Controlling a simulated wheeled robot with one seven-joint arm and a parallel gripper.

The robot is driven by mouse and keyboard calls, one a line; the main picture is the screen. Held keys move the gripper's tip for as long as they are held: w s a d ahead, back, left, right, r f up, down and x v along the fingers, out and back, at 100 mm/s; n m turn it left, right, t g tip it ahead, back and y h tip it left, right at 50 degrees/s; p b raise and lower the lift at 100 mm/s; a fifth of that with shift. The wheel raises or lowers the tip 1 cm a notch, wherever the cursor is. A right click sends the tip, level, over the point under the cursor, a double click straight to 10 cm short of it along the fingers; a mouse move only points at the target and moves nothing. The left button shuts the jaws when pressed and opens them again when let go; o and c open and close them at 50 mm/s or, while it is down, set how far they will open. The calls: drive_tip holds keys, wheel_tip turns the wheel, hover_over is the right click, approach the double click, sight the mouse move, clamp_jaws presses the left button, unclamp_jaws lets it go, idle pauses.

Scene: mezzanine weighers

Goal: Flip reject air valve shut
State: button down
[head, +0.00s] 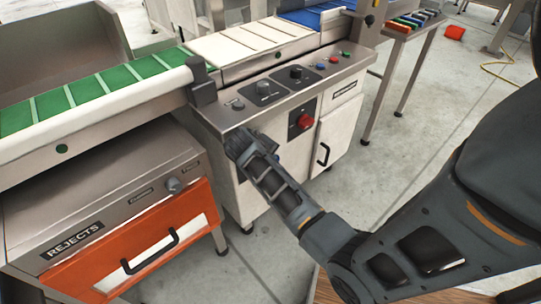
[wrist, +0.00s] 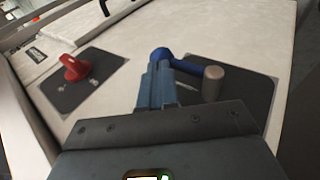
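In the wrist view a blue lever (wrist: 188,62), probably the air valve's handle, runs from a rounded end on the left to a grey-beige cylinder (wrist: 213,83) on a dark plate (wrist: 256,92). My gripper (wrist: 157,72) points at the lever's rounded left end. Its fingers look closed together, with nothing visible between them. I cannot tell whether the fingertips touch the lever. In the head view my gripper (head: 238,143) is at the left part of the white cabinet (head: 245,195) front, and hides the lever there.
A red knob (head: 304,121) on a dark plate sits right of my gripper; it also shows in the wrist view (wrist: 75,68). The control panel (head: 245,107) overhangs above. The orange REJECTS drawer (head: 190,207) is at the lower left. Floor (head: 400,150) is open to the right.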

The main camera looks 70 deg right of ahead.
drive_tip(key=w+a+r+p, duration=0.1)
drive_tip(key=w+a+p, duration=0.1)
drive_tip(key=a, duration=1)
drive_tip(key=shift+w+r+p, duration=0.2)
drive_tip(key=shift+w+p, duration=0.2)
drive_tip(key=shift+p, duration=0.2)
drive_tip(key=s+a+r+n+t+y+p, duration=0.25)
drive_tip(key=s+a+t, duration=0.25)
drive_tip(key=a, duration=0.3)
drive_tip(key=s+a+r+n+t+y+p, duration=0.2)
drive_tip(key=s+a+r+n+t+p, duration=0.15)
drive_tip(key=s+a, duration=0.35)
drive_tip(key=s+a+r+t+y+p, duration=0.1)
drive_tip(key=s+a+r+t, duration=0.1)
drive_tip(key=r, duration=0.7)
drive_tip(key=s+a+r+t+y+p, duration=0.1)
drive_tip(key=s+a+r+t+p, duration=0.1)
drive_tip(key=r, duration=0.8)
drive_tip(key=s+a+r+t+y+p, duration=0.1)
drive_tip(key=s+a+r+t, duration=0.3)
drive_tip(key=r, duration=0.5)
drive_tip(key=shift+s+a+r+p, duration=0.25)
drive_tip(key=shift+a+r+p, duration=0.05)
drive_tip(key=shift+p, duration=0.15)
